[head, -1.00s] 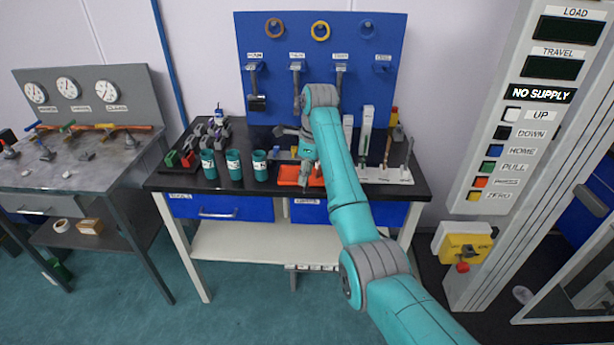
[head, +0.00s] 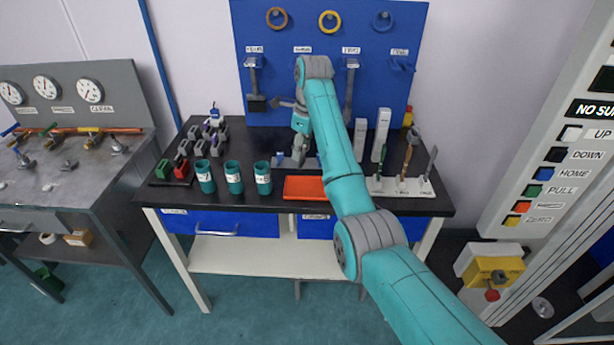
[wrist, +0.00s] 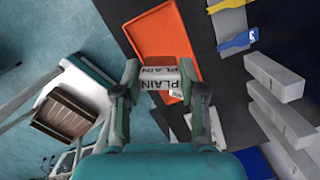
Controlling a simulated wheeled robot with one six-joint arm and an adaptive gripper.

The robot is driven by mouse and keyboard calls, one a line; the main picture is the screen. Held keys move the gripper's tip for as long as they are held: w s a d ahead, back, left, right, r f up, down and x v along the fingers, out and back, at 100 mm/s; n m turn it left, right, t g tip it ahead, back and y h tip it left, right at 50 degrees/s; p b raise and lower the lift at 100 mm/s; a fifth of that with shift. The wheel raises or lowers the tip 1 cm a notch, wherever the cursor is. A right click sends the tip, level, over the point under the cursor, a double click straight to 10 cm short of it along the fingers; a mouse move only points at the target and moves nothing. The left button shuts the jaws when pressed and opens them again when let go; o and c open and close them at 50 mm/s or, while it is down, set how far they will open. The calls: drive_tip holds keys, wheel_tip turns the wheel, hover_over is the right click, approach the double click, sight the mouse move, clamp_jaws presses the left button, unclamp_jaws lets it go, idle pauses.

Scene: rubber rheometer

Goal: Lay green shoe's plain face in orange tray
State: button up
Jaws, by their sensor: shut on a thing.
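In the wrist view a small pale block marked PLAIN (wrist: 160,88) sits between the fingertips of my gripper (wrist: 160,82), which is shut on it. The orange tray (wrist: 152,36) lies beyond it in that view, and the block overlaps its picture. In the head view the orange tray (head: 306,188) lies at the front of the black bench top and looks empty. My gripper (head: 299,158) shows just above the tray's back edge in that picture; its height is hard to tell. A green shoe (head: 163,169) stands in the dark rack at the bench's left.
A red block (head: 181,169) stands beside the green shoe. Several teal cups (head: 234,178) stand left of the tray. A white tool holder (head: 400,187) and tall white blocks (head: 381,135) are to its right. A blue pegboard (head: 300,70) rises behind.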

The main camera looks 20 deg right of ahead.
wheel_tip(320, 180, down, 9)
drive_tip(key=shift+r, duration=0.1)
idle(0.3)
drive_tip(key=o, duration=1.1)
drive_tip(key=shift+o, duration=0.2)
